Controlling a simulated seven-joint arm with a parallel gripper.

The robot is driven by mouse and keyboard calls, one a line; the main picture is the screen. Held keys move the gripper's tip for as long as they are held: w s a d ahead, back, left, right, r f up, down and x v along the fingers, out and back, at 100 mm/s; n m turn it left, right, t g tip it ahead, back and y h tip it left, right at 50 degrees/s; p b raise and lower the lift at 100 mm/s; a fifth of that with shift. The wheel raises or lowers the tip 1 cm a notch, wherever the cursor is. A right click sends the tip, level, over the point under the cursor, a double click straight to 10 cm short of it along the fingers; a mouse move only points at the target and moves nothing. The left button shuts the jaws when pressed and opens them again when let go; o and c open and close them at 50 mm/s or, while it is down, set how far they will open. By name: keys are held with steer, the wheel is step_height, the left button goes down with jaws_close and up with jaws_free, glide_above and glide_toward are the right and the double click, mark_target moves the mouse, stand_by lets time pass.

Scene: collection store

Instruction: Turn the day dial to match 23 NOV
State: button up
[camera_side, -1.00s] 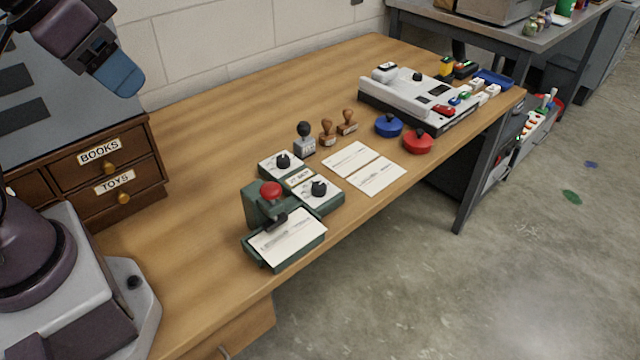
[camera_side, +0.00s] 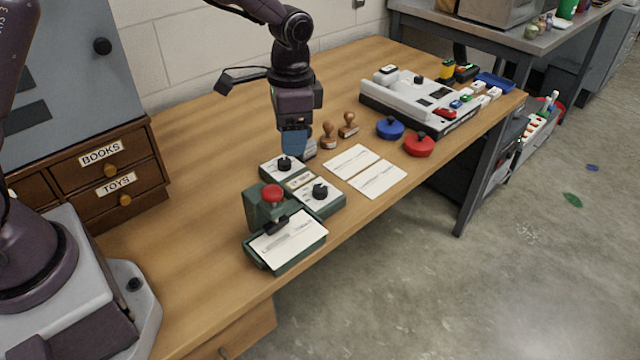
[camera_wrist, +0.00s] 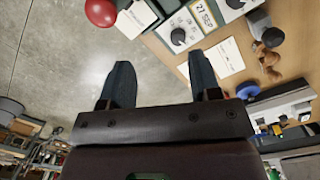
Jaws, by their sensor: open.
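The green date stamp has two black dials on white plates, a rear dial (camera_side: 284,164) and a front dial (camera_side: 320,191). One dial (camera_wrist: 178,37) and part of the other (camera_wrist: 235,3) show in the wrist view. The date window (camera_wrist: 204,13) between them reads SEP with a number like 21 or 27. I cannot tell which dial sets the day. My gripper (camera_side: 294,153) points down, close to the rear dial in the side view. In the wrist view my gripper (camera_wrist: 160,65) is open and empty, with neither dial between its fingers.
A red stamp knob (camera_side: 272,193) stands over a card (camera_side: 288,238) at the front. Two cards (camera_side: 350,160) lie right of the dials. Wooden stamps (camera_side: 328,136), blue (camera_side: 390,127) and red (camera_side: 419,145) pads stand beyond.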

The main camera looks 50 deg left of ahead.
steer(key=m, duration=0.2)
glide_above(320, 188)
steer(key=s, duration=0.2)
step_height(320, 188, down, 3)
steer(key=w+m, duration=0.2)
steer(key=shift+t, duration=0.3)
step_height(320, 188, down, 12)
steer(key=shift+r, duration=0.1)
steer(key=c, duration=0.9)
